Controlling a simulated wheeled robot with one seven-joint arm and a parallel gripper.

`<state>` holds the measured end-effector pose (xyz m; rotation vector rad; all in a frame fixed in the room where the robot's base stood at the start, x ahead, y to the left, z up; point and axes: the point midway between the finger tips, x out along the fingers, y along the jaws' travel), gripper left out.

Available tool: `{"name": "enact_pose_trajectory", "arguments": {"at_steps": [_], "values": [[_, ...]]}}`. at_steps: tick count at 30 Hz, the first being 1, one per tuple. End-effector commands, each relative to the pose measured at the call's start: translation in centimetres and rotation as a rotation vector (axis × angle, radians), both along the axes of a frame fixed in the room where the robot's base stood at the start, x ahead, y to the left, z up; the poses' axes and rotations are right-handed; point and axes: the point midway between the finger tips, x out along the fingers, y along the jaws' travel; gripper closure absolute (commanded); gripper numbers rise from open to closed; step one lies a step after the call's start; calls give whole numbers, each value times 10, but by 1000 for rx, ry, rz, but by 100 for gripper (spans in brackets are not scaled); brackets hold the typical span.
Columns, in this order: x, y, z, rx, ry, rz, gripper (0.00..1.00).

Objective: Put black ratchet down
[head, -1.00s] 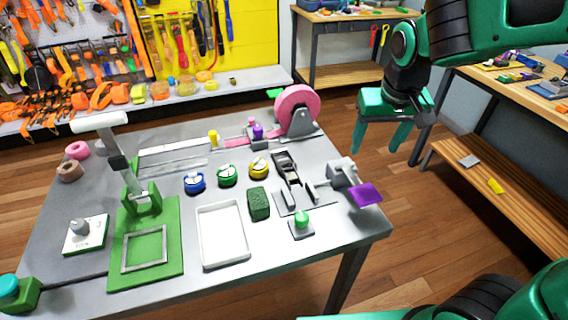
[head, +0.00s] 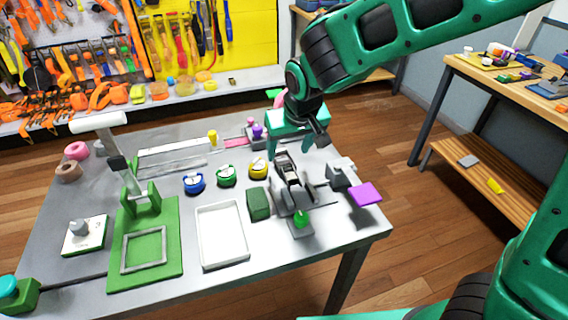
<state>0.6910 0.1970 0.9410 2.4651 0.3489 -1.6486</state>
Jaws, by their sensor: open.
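The black ratchet (head: 291,178) lies on the grey table, toward its right side, at the back of a small grey plate with posts. Its far end is close to my gripper (head: 292,150) in the picture. My gripper is open, with its fingers pointing down over the table just behind the ratchet. I see nothing between the fingers, and whether they touch the ratchet cannot be told. The gripper and arm hide the pink tape wheel behind them almost wholly.
A green block (head: 258,203), a white tray (head: 222,236) and yellow (head: 258,168), green (head: 226,175) and blue (head: 194,183) round pieces stand left of the ratchet. A purple plate (head: 365,194) sticks out at the right edge. A green press (head: 146,230) stands at left.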

Motion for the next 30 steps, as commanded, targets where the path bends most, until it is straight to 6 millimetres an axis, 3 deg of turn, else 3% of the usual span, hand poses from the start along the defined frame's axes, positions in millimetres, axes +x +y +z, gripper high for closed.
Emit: {"name": "enact_pose_trajectory", "arguments": {"at_steps": [12, 21, 23, 28, 30], "values": [[9, 3, -48, -3, 2, 0, 38], [11, 4, -51, 0, 1, 0, 38], [11, 4, -51, 0, 0, 0, 47], [11, 4, -51, 0, 0, 0, 88], [11, 4, -50, 0, -1, 0, 93]]}}
